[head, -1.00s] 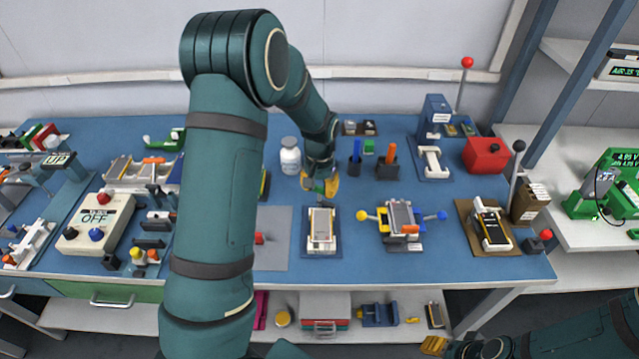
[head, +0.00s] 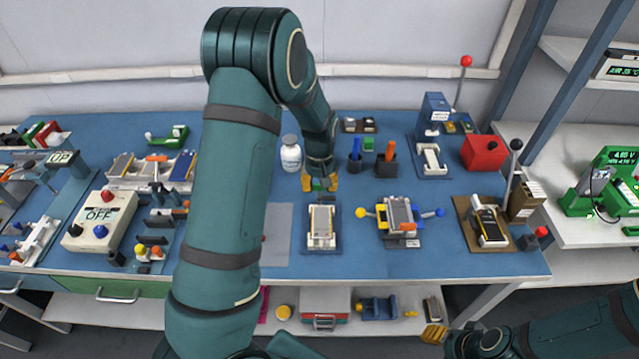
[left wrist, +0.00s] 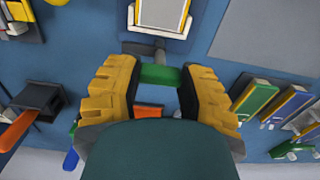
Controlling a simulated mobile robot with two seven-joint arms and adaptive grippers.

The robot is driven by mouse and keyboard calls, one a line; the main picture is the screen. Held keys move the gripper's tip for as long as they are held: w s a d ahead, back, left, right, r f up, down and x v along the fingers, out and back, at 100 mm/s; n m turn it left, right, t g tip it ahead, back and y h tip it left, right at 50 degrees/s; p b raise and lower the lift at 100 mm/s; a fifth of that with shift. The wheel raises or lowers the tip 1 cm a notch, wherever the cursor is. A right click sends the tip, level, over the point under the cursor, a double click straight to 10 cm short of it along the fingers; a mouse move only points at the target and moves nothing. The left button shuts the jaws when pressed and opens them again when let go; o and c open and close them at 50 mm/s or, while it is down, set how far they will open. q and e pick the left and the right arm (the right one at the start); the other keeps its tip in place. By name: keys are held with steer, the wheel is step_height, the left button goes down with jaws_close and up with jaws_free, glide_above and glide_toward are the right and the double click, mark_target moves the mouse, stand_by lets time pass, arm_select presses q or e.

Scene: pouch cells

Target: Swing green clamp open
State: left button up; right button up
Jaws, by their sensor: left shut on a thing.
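The green clamp handle (left wrist: 160,75) lies across between the yellow fingers of my left gripper (left wrist: 158,92) in the left wrist view. The fingers are shut on it, one at each end. A dark post and crossbar join it to the blue base plate of a white fixture (left wrist: 160,14). In the head view my left gripper (head: 320,183) is just behind this fixture (head: 321,226), and a little green shows between its fingers. My right gripper (head: 433,334) is low at the right, below the bench edge, away from the clamp; its opening is unclear.
A white bottle (head: 291,155) stands left of my left gripper. A black holder with an orange handle (head: 387,160) and a blue-handled one (head: 355,158) stand to its right. A fixture with yellow and blue knobs (head: 400,215) is right of the white fixture. A grey mat lies left.

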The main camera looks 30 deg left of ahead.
arm_select(q)
steer(key=o, duration=1.2)
step_height(320, 180, up, 12)
steer(key=shift+s, duration=0.1)
stand_by(0.3)
